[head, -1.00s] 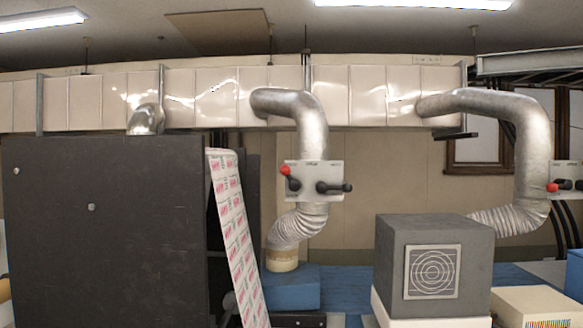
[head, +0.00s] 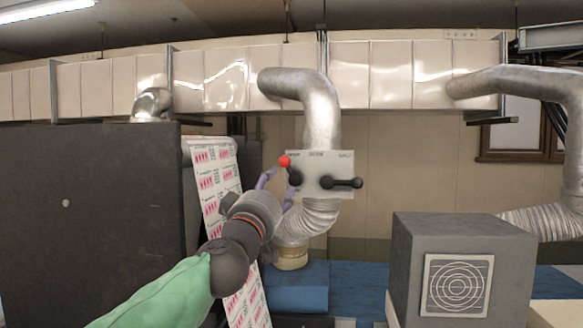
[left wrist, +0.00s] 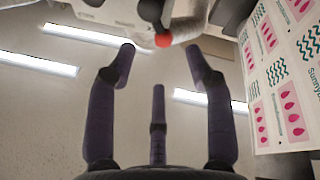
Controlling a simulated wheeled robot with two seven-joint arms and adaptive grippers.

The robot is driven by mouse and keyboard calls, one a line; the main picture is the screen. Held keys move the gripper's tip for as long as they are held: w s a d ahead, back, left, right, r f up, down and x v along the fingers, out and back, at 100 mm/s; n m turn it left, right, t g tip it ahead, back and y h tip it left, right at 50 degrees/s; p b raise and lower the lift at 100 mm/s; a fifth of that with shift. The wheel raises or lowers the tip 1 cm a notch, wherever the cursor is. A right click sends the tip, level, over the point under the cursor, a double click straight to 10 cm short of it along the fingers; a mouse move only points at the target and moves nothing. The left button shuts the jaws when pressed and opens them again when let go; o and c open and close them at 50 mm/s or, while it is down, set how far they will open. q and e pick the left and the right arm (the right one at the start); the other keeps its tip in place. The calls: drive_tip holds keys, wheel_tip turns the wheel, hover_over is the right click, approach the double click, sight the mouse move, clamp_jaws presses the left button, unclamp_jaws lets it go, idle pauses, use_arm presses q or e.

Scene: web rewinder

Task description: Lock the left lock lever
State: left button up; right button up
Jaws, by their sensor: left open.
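A pale plate (head: 328,172) is mounted in front of the silver duct in the head view. At its left side is a short lever with a red knob (head: 285,161) and a black hub, the knob up and to the left. The red knob (left wrist: 162,40) also shows in the left wrist view, just beyond the fingertips. My left gripper (head: 278,184) is open and empty, its purple fingers just below and left of the red knob. In the left wrist view the fingers (left wrist: 160,62) are spread and hold nothing. My right gripper is out of view.
A black lever (head: 342,183) points right on the same plate. A printed web (head: 213,180) runs down just left of my gripper, beside a large dark panel (head: 90,220). A grey box (head: 415,262) stands at lower right.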

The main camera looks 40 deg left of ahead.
sight(283, 164)
use_arm(q)
drive_tip(key=x, duration=0.3)
drive_tip(key=r+p+x, duration=0.1)
drive_tip(key=x, duration=0.6)
drive_tip(key=shift+s+a+r, duration=0.25)
drive_tip(key=shift+a+r, duration=0.05)
drive_tip(key=shift+a, duration=0.05)
